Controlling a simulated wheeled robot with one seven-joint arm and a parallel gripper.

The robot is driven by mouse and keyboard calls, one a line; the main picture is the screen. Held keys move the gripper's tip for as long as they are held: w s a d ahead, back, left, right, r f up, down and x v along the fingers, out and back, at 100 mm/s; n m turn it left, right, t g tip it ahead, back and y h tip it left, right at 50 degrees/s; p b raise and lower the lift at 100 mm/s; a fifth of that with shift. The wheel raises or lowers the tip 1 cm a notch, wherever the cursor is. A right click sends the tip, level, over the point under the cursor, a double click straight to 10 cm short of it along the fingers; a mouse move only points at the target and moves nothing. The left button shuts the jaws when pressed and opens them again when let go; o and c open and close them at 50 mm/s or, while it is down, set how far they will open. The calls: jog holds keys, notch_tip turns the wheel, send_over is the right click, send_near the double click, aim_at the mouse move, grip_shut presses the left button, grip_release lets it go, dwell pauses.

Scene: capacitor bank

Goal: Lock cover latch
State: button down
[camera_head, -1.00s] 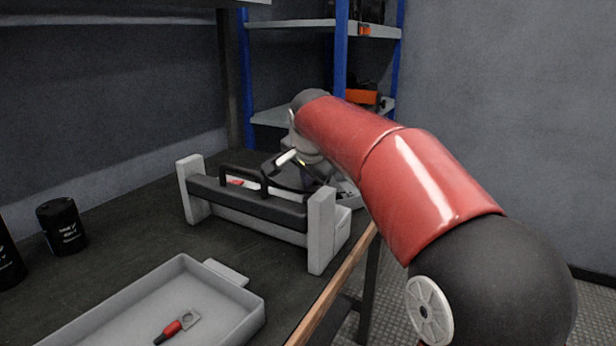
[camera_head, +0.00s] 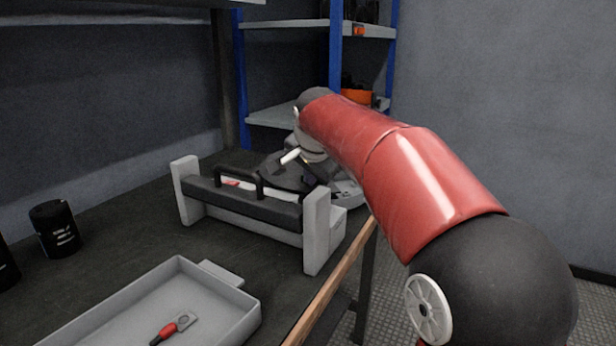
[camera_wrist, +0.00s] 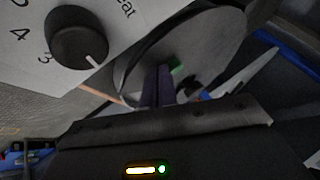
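The capacitor bank unit (camera_head: 258,207) stands on the dark bench, with light grey end blocks, a black front bar and a black carrying handle. A small red mark (camera_head: 230,183) shows behind the handle. No cover latch can be made out clearly. My gripper (camera_wrist: 158,88) is behind the unit's right part in the head view, largely hidden by the unit and my red arm.
A black numbered knob (camera_wrist: 76,38) on a white panel is close in the wrist view. A grey tray (camera_head: 215,277) with a red-handled tool (camera_head: 172,328) lies in front. A black can (camera_head: 55,228) stands at left. Blue-posted shelves (camera_head: 285,117) are behind.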

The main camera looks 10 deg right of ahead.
jog(key=v, duration=0.7)
jog(key=shift+s+a+r, duration=0.15)
